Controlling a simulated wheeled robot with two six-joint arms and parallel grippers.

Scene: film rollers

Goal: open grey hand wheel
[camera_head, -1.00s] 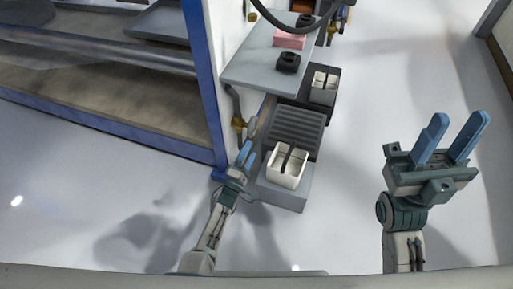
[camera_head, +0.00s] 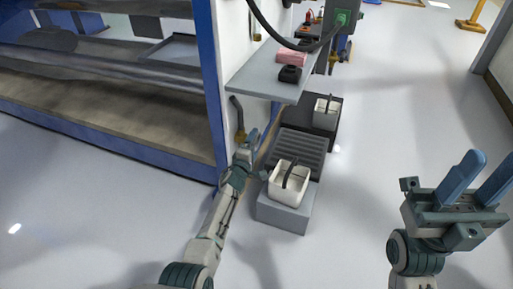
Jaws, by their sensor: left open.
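A small grey piece (camera_head: 253,137), which looks like the hand wheel seen nearly edge-on, sits beside a brass valve body (camera_head: 240,136) on a grey pipe at the end of the blue-framed machine. My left gripper (camera_head: 247,150) is open, right at the valve and close in front of the grey piece. Its blue fingers are mostly hidden, so I cannot tell whether they touch or straddle the wheel. My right gripper (camera_head: 480,180) is open and empty over the floor at the right, blue fingers pointing up.
A grey shelf (camera_head: 262,82) with a pink box (camera_head: 292,57) and a black object (camera_head: 290,74) is beyond the valve. Below it, a white basket (camera_head: 289,184) stands on a grey block (camera_head: 285,212), close right of my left gripper. Open floor lies further right.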

